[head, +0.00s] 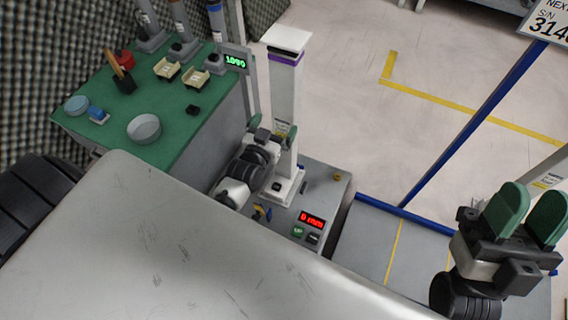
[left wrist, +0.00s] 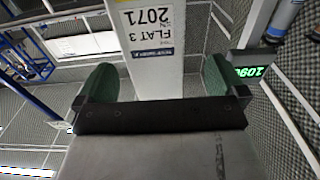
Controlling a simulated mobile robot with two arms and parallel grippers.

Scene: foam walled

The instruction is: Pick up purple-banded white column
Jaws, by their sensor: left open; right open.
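The purple-banded white column (head: 285,92) stands upright on a grey base unit in the head view, its purple band just below the flat top. My left gripper (head: 272,134) is open at the column's lower half, with green fingertips to either side of it. In the left wrist view the column (left wrist: 165,75), with an upside-down label, shows between the open fingers of my left gripper (left wrist: 158,82). My right gripper (head: 526,212) is open and empty at the far right.
The base unit (head: 327,200) has a red display and buttons. A green-topped bench (head: 165,105) at left carries a bowl (head: 144,128), small trays and tools. A green-lit display (head: 235,62) stands close left of the column. A blue rail (head: 470,125) crosses at right; open floor lies behind.

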